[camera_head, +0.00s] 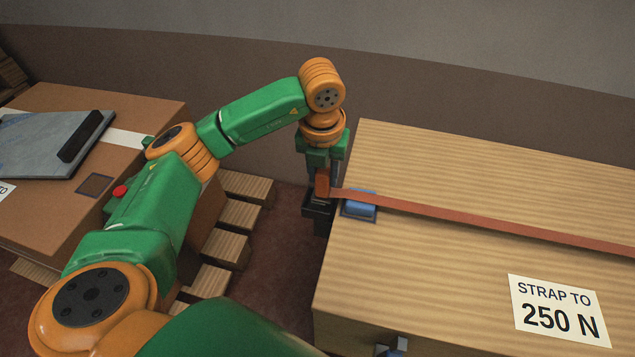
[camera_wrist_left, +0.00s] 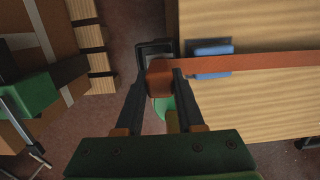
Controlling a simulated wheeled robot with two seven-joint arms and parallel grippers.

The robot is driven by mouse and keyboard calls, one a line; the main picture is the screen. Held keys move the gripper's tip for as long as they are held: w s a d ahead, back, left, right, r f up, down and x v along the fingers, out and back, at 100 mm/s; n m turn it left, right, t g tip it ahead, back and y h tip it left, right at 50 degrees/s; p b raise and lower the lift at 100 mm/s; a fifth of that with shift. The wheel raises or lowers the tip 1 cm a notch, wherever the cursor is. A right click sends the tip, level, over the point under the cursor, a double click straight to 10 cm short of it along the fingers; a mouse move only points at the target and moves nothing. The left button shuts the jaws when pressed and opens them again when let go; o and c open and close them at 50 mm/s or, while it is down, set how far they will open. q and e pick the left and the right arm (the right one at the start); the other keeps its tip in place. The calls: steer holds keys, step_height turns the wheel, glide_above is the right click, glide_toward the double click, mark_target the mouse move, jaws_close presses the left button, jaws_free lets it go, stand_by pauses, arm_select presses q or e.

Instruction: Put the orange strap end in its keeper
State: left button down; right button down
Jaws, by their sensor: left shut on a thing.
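The orange strap (camera_head: 480,225) runs across the top of a wooden crate (camera_head: 440,280) and over a blue fitting (camera_head: 359,209) near its left edge. My left gripper (camera_head: 325,185) points down just off that edge and is shut on the strap end (camera_wrist_left: 160,78). In the left wrist view the strap end sits between both fingers. A black open-topped holder (camera_head: 317,213), which looks like the keeper, is just below the fingers beside the crate; it also shows in the wrist view (camera_wrist_left: 155,47). The strap end appears above it; I cannot tell whether it touches. My right gripper is out of view.
A white label reading "STRAP TO 250 N" (camera_head: 559,310) is on the crate. A cardboard box (camera_head: 60,215) with a grey-blue flat item (camera_head: 45,145) stands at the left. Wooden slats (camera_head: 228,247) lie between box and crate.

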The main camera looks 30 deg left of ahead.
mark_target(319, 185)
arm_select(q)
steer(key=f, duration=0.2)
steer(key=a+f, duration=0.1)
steer(key=f, duration=0.1)
steer(key=shift+p, duration=0.4)
steer(key=shift+f, duration=0.3)
steer(key=c, duration=0.5)
jaws_free()
steer(key=shift+r, duration=0.35)
steer(key=r, duration=0.4)
steer(key=s+r, duration=0.1)
steer(key=r, duration=0.6)
steer(key=shift+s+d+r, duration=0.25)
steer(key=shift+r, duration=0.1)
